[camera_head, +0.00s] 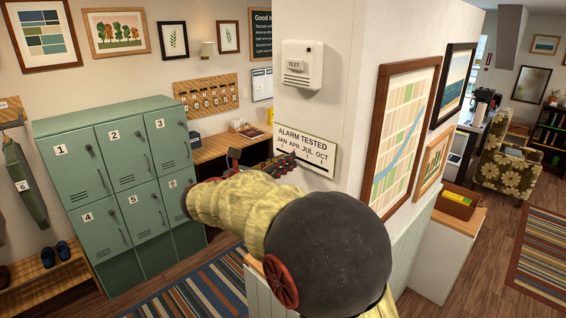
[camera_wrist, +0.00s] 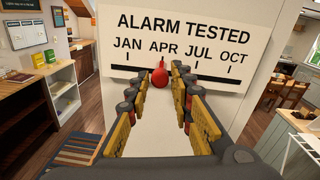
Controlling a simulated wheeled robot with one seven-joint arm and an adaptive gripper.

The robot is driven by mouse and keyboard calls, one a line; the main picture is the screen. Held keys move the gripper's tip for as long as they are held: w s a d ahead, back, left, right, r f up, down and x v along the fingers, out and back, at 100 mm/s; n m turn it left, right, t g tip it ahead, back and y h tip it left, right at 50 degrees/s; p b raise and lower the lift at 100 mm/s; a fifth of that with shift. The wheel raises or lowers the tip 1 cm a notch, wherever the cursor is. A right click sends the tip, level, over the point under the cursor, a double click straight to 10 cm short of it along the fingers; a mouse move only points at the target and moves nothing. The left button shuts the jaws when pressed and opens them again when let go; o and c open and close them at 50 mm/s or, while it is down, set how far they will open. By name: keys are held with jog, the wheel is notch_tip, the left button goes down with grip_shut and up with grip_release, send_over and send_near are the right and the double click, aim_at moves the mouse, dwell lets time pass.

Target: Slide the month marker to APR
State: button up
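The white "ALARM TESTED" board (camera_head: 318,172) is on the wall, with JAN, APR, JUL and OCT above a black track; it fills the upper part of the wrist view (camera_wrist: 225,80). A red month marker (camera_wrist: 159,77) sits on the track under APR, its narrow top close below the letters. My gripper (camera_wrist: 158,72) is open, its two yellow-padded fingers on either side of the marker with gaps visible. Whether either finger touches it cannot be told. In the head view my gripper (camera_head: 284,162) is at the board's lower left, and the marker cannot be made out.
Framed pictures (camera_head: 402,130) hang around the corner to the right. Green lockers (camera_head: 115,170) and a wooden desk (camera_head: 222,145) are on the left. The wall below the board is clear.

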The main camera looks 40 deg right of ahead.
jog(key=shift+o, duration=1.4)
jog(key=shift+a, duration=0.1)
jog(key=s+a, duration=0.1)
jog(key=a, duration=1)
jog(key=shift+s+a, duration=0.2)
jog(key=shift+a, duration=0.2)
